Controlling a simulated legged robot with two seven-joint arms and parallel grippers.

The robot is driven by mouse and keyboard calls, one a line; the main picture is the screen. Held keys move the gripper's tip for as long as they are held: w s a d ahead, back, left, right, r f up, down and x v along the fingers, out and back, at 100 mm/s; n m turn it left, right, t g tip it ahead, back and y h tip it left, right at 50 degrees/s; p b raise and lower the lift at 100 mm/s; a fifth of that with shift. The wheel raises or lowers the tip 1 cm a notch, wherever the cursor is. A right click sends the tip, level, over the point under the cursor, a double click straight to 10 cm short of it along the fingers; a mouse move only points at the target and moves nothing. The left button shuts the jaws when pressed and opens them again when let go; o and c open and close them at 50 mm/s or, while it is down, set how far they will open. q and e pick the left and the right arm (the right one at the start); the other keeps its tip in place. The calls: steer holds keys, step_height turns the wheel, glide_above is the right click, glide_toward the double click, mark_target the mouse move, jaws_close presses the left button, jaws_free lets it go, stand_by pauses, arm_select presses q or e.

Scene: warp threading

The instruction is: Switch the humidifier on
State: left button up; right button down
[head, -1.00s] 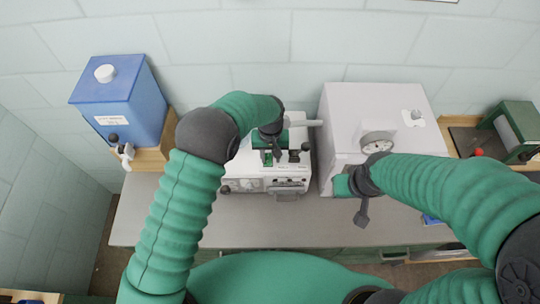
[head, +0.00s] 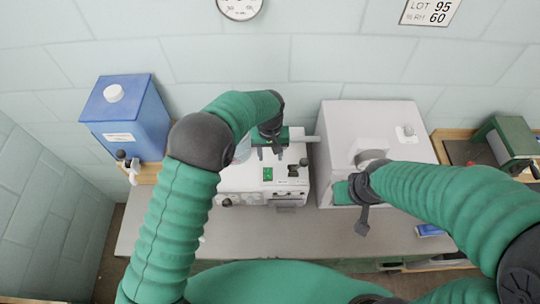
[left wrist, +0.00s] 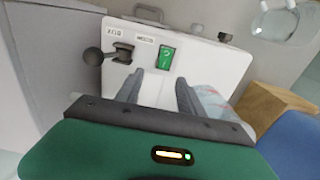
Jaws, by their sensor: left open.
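I take the white box-shaped machine (head: 245,180) on the bench to be the humidifier. Its top carries a green lit rocker switch (head: 267,174), also in the left wrist view (left wrist: 166,58), and a dark lever (left wrist: 112,54) beside it. My left gripper (head: 269,155) is open and empty, pointing down above the top, just behind the switch in the head view. In the left wrist view its fingers (left wrist: 160,88) frame the area near the switch, apart from it. My right gripper (head: 361,222) hangs before the large grey cabinet (head: 335,125); its jaws are unclear.
A blue tank (head: 130,120) with a tap stands at the left on a wooden stand. A pale tube links the machine and the grey cabinet. A green box (head: 505,140) stands at the far right.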

arm_select(q)
step_height(320, 180, up, 10)
steer(key=w+p, duration=0.1)
steer(key=p, duration=0.5)
steer(key=shift+a, duration=0.2)
steer(key=shift+w, duration=0.1)
stand_by(0.3)
step_height(320, 180, up, 17)
steer(key=b, duration=0.5)
steer(key=shift+f, duration=0.1)
